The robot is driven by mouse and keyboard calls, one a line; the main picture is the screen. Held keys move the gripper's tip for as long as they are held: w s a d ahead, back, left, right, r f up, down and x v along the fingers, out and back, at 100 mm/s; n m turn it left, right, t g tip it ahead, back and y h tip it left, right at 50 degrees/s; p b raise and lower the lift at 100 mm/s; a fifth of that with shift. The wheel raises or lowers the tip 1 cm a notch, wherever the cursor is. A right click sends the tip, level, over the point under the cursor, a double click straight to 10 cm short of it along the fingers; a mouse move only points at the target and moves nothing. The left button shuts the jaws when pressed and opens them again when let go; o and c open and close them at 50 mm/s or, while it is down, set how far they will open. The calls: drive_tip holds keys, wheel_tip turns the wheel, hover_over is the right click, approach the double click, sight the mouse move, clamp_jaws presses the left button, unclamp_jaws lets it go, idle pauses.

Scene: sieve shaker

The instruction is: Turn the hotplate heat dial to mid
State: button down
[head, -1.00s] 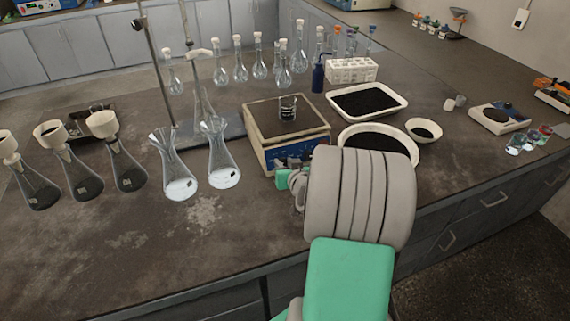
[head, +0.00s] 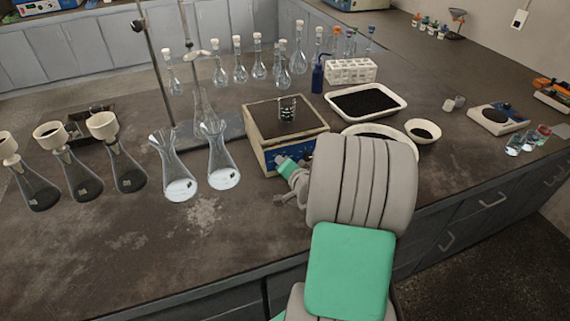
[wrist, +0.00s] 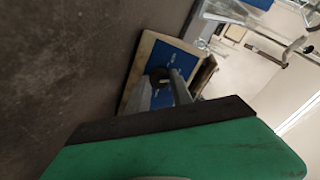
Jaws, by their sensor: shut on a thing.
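The hotplate (head: 258,118) is a cream box with a dark top and a blue front panel, standing mid-bench in the head view. Its blue panel also shows in the wrist view (wrist: 180,62). The dark round heat dial (wrist: 158,76) sits on that panel, between my gripper's fingers. My gripper (wrist: 160,88) is at the hotplate's front and shut on the dial. In the head view my gripper (head: 279,161) covers part of the panel and hides the dial. The dial's pointer and setting cannot be read.
A small beaker (head: 288,108) with dark contents stands on the hotplate top. A white round dish (head: 402,138) is close to its right, partly behind my arm. Two conical flasks (head: 222,165) stand to its left. The bench front is clear.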

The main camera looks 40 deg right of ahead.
drive_tip(key=m+p, duration=0.1)
drive_tip(key=m, duration=0.4)
drive_tip(key=shift+m, duration=0.3)
drive_tip(key=shift+s+f+m+p, duration=0.1)
drive_tip(key=shift+m+p, duration=1)
drive_tip(key=shift+m, duration=1.1)
drive_tip(key=c, duration=1.1)
unclamp_jaws()
drive_tip(key=v, duration=0.7)
drive_tip(key=shift+s, duration=0.35)
